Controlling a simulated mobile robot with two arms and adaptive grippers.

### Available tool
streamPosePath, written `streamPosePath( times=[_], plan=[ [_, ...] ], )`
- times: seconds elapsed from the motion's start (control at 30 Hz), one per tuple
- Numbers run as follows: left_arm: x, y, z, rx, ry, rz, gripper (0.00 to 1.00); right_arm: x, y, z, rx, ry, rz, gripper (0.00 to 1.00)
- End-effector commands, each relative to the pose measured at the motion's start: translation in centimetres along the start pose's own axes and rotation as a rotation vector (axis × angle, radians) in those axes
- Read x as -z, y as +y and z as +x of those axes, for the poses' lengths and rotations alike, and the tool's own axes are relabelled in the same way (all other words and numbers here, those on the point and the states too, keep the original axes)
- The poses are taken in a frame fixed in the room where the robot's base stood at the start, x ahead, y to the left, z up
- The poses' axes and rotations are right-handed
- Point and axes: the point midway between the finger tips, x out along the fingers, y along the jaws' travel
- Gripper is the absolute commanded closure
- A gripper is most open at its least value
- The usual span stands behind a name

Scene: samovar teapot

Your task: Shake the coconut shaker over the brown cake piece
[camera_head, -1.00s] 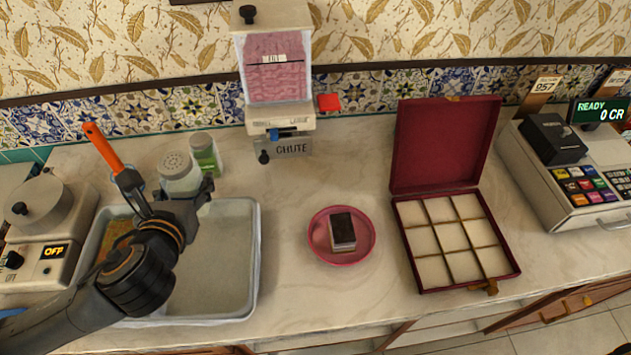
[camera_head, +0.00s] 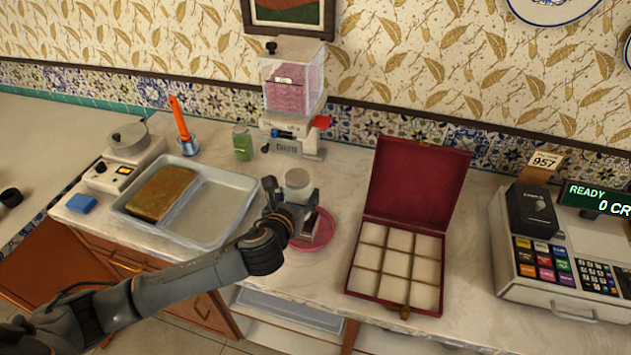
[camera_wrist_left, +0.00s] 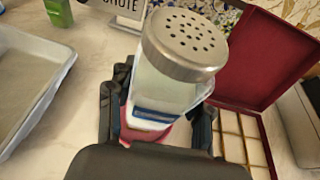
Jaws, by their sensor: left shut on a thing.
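My left gripper (camera_head: 291,208) is shut on the coconut shaker (camera_head: 298,181), a clear jar with a perforated metal lid. In the left wrist view the shaker (camera_wrist_left: 168,85) stands between the fingers, lid up, with a white and blue label low on its side. The gripper and shaker are in front of the pink-red plate (camera_head: 324,238). The brown cake piece (camera_head: 312,224) on it is mostly hidden by the gripper. The plate also shows below the shaker in the left wrist view (camera_wrist_left: 150,135). My right gripper is not in view.
The open red box (camera_head: 352,285) with empty compartments stands right of the plate. The grey tray (camera_head: 240,190) with a brown slab is at left. A green jar (camera_head: 242,143) and the chute dispenser (camera_head: 290,128) stand behind. The cash register (camera_head: 545,250) is far right.

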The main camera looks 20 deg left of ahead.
Motion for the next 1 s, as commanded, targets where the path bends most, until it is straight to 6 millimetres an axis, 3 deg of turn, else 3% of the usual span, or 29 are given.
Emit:
streamPosePath(
  times=[0.03,0.1,0.23,0.37,0.57,1.0],
  plan=[
    [-0.8,-0.1,1.1,0.002,0.005,0.002,0.89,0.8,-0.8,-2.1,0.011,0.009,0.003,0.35],
    [-0.3,-0.3,2.6,0.013,0.011,0.009,0.89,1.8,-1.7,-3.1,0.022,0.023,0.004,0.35],
    [0.8,-0.6,4.4,0.031,0.024,0.019,0.89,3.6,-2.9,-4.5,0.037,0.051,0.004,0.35],
    [1.6,-0.8,5.3,0.044,0.032,0.020,0.89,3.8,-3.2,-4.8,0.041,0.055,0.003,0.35],
    [2.6,-1.4,5.7,0.084,0.036,-0.073,0.89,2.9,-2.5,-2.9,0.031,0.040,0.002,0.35],
    [3.6,-4.3,5.9,0.263,0.046,-0.532,0.89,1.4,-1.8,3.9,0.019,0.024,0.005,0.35]
  ],
)
